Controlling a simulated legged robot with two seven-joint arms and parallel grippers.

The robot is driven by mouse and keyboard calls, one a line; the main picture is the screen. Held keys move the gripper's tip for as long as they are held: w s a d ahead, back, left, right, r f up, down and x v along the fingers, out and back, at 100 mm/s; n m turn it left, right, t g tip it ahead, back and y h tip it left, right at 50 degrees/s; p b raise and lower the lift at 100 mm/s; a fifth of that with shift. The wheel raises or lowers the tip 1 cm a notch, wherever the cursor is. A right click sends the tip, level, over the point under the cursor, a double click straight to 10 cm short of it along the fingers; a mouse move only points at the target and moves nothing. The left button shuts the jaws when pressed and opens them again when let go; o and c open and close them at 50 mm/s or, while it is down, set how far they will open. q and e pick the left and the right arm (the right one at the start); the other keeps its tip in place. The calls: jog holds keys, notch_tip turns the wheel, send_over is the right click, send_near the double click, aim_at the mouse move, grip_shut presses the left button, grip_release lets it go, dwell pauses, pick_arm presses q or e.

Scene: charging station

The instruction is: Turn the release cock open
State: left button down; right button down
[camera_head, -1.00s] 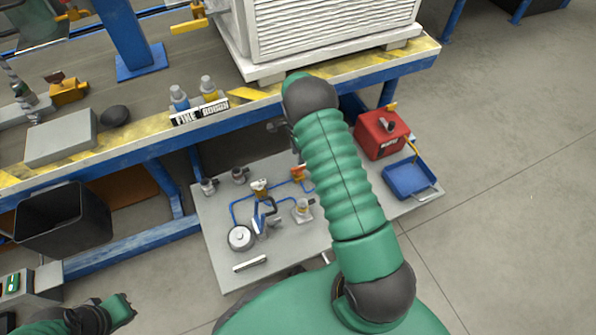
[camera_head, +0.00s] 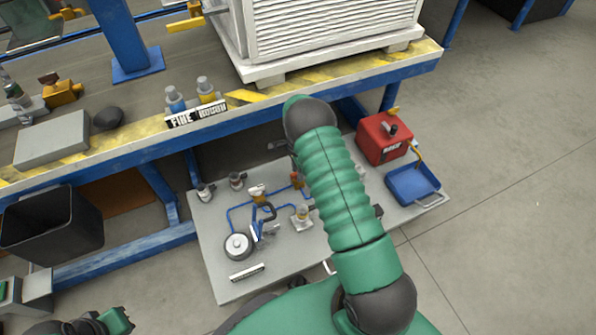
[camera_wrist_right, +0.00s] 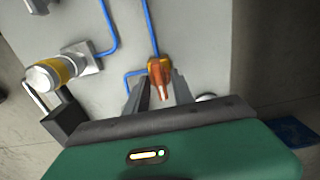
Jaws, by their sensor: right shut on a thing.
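The release cock appears to be the small valve with an orange-red handle (camera_wrist_right: 161,90) on a blue pipe in the right wrist view. In the head view it is a small orange spot (camera_head: 297,180) on the grey panel, beside my right arm. My right gripper (camera_wrist_right: 159,82) has a finger on each side of the handle and is shut on it. My right arm hides most of that gripper in the head view. My left gripper (camera_head: 118,321) is at the bottom left edge, away from the panel; its fingers are not clear.
The grey panel (camera_head: 215,262) carries a round gauge (camera_head: 238,246), blue pipes and another yellow-banded valve (camera_wrist_right: 52,74) with a dark padlock (camera_wrist_right: 67,120). A red can (camera_head: 384,139) and blue tray (camera_head: 413,184) are at its right. The workbench edge (camera_head: 330,78) runs above the panel.

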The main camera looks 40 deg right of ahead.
jog(key=n+p, duration=0.3)
jog(key=shift+r+n, duration=0.2)
jog(key=shift+n, duration=0.1)
jog(key=n+p, duration=0.2)
jog(key=n, duration=0.3)
jog(key=shift+n+p, duration=0.3)
jog(key=n+p, duration=0.1)
jog(key=n, duration=0.3)
jog(key=shift+f, duration=0.1)
jog(key=shift+n+p, duration=0.5)
jog(key=shift+n, duration=1.9)
jog(key=shift+f, duration=0.1)
jog(key=c, duration=1.4)
grip_release()
jog(key=shift+c, duration=0.2)
